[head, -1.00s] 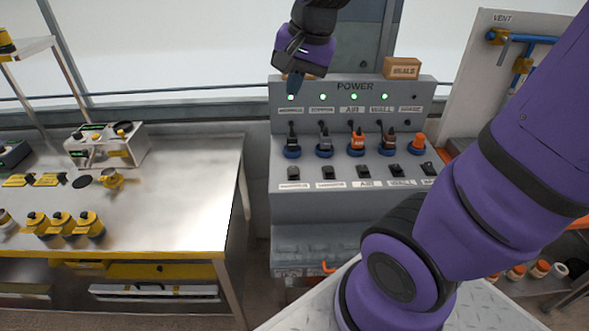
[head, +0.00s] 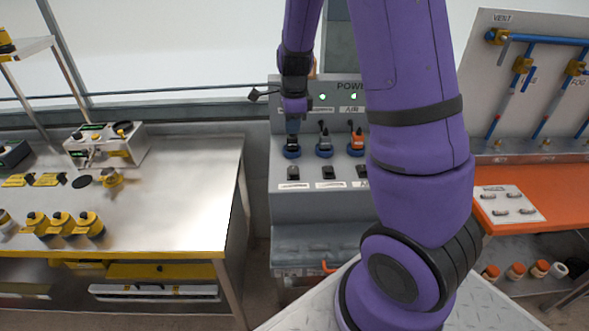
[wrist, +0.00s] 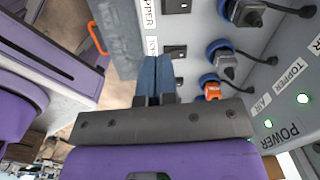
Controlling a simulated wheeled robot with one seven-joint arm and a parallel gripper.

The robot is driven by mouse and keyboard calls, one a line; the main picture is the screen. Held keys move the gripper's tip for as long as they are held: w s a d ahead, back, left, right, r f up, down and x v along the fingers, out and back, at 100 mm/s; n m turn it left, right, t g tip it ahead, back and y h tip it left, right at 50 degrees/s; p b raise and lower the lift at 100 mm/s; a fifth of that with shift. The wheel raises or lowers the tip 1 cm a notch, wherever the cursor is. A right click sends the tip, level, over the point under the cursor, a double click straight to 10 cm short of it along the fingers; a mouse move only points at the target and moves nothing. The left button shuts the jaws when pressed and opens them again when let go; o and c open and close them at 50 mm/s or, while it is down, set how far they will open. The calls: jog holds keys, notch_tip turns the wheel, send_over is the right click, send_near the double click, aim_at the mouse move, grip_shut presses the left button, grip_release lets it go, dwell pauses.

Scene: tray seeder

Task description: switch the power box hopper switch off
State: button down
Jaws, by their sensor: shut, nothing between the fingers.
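The grey power box (head: 330,208) stands in the middle of the head view, with a row of lights, plugs and black rocker switches. The hopper switch (head: 293,173) is the leftmost rocker, and it also shows at the top of the wrist view (wrist: 176,6). I cannot tell which way it is tipped. My gripper (head: 292,130) is shut and empty, pointing down in front of the leftmost column, above that switch in the head view. Its blue fingertips show in the wrist view (wrist: 153,62). The leftmost light is hidden behind my gripper.
The second light (head: 322,97) glows green. My arm covers the box's right side. A metal bench (head: 170,190) stands left and an orange bench (head: 545,212) right.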

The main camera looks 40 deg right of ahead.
aim_at(295, 175)
jog(key=shift+w+d+f+m, duration=0.15)
jog(key=shift+d+f+m, duration=0.2)
jog(key=shift+f, duration=0.25)
jog(key=shift+w+d+f+m, duration=0.2)
jog(key=shift+f+m, duration=0.15)
jog(key=shift+f, duration=0.25)
jog(key=shift+f, duration=0.1)
notch_tip(295, 175, down, 14)
jog(key=shift+r, duration=0.2)
jog(key=shift+f, duration=0.1)
jog(key=shift+s+f, duration=0.15)
jog(key=shift+f, duration=0.15)
jog(key=shift+r, duration=0.15)
